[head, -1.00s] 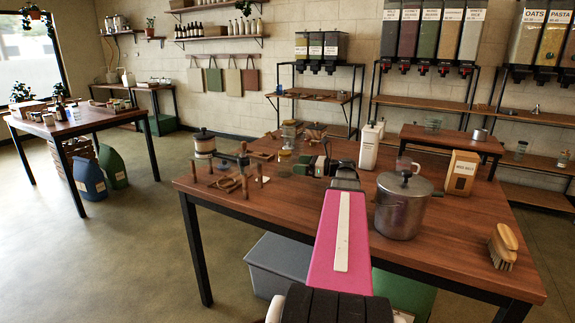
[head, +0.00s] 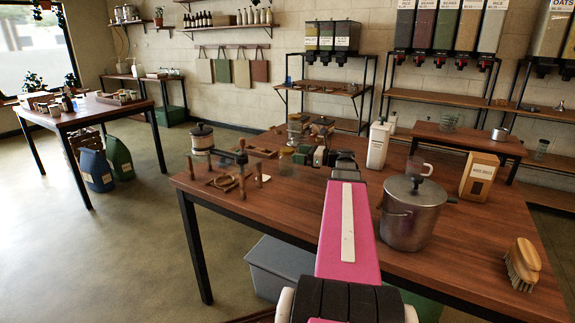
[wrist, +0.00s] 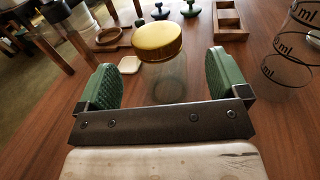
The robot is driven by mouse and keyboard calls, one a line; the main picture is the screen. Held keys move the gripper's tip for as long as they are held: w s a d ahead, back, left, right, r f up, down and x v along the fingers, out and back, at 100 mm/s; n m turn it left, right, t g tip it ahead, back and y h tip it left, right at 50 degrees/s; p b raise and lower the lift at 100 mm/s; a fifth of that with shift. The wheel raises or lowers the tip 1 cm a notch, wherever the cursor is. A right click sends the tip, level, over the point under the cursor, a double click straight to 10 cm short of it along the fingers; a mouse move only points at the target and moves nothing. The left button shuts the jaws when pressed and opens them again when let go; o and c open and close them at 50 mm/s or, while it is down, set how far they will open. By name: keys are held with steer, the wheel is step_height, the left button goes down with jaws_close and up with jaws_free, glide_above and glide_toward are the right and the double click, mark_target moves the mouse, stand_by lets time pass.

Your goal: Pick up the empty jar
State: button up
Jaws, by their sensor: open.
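A clear jar with a yellow lid (wrist: 158,42) stands upright on the table in the wrist view, and its see-through body looks empty. It also shows in the head view as a small yellow-lidded jar (head: 287,160), just left of my gripper. My gripper (wrist: 150,84) is open, with one green pad on each side of the picture. The jar lies ahead of and partly between the pads, and I cannot tell whether they touch it. In the head view my gripper (head: 307,156) is small and partly hidden by my arm.
Clear measuring vessels with ml marks (wrist: 287,72) stand close on the right in the wrist view. A wooden divided tray (wrist: 230,20) lies behind. In the head view a wooden press frame (head: 226,170) is to the left; a steel pot (head: 408,222) and white bottle (head: 378,146) are to the right.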

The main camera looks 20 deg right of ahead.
mark_target(287, 150)
steer(key=shift+x, duration=2.85)
steer(key=shift+s+a+r, duration=0.1)
steer(key=c, duration=1)
